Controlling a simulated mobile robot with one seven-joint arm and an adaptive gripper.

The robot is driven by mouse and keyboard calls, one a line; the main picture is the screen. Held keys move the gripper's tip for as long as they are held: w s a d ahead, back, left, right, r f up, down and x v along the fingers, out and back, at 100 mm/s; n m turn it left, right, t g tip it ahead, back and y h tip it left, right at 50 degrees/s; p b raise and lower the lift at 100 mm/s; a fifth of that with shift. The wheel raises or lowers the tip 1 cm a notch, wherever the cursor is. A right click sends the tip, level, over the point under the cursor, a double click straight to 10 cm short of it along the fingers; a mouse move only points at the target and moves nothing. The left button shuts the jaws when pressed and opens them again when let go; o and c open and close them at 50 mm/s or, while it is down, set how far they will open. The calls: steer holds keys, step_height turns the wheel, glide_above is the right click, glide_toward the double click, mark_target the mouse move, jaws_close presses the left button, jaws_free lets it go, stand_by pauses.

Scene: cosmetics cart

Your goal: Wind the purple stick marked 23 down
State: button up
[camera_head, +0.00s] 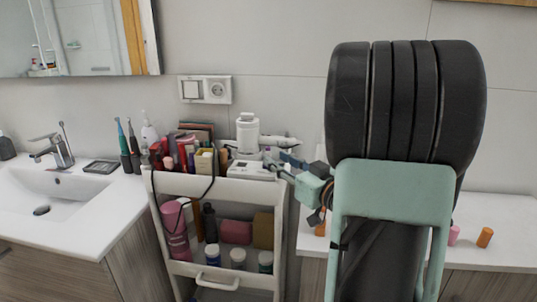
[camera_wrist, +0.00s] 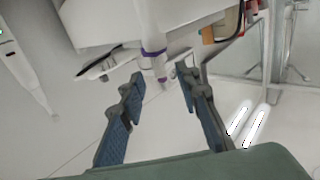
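A pale stick with a purple ring (camera_wrist: 153,52) shows in the wrist view, running from the top edge down to a narrower pale end. No number can be read on it. My gripper (camera_wrist: 157,84) is open, with one blue-padded finger on each side of the stick's narrow end and a gap on both sides. In the head view my gripper (camera_head: 279,166) is at the right end of the cart's top. A small purple spot (camera_head: 268,152) shows there by the fingers; I cannot tell more of it.
The cart (camera_head: 235,190) carries bottles and boxes on its left top, with a white device (camera_head: 247,133) close to my gripper. A sink (camera_head: 45,190) stands left. A counter on the right holds an orange tube (camera_head: 485,237) and a pink one (camera_head: 453,235). My arm hides much of the right.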

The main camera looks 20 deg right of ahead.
mark_target(270, 155)
steer(key=w, duration=0.2)
steer(key=w+a, duration=0.1)
steer(key=w, duration=0.2)
steer(key=shift+w, duration=0.15)
jaws_close()
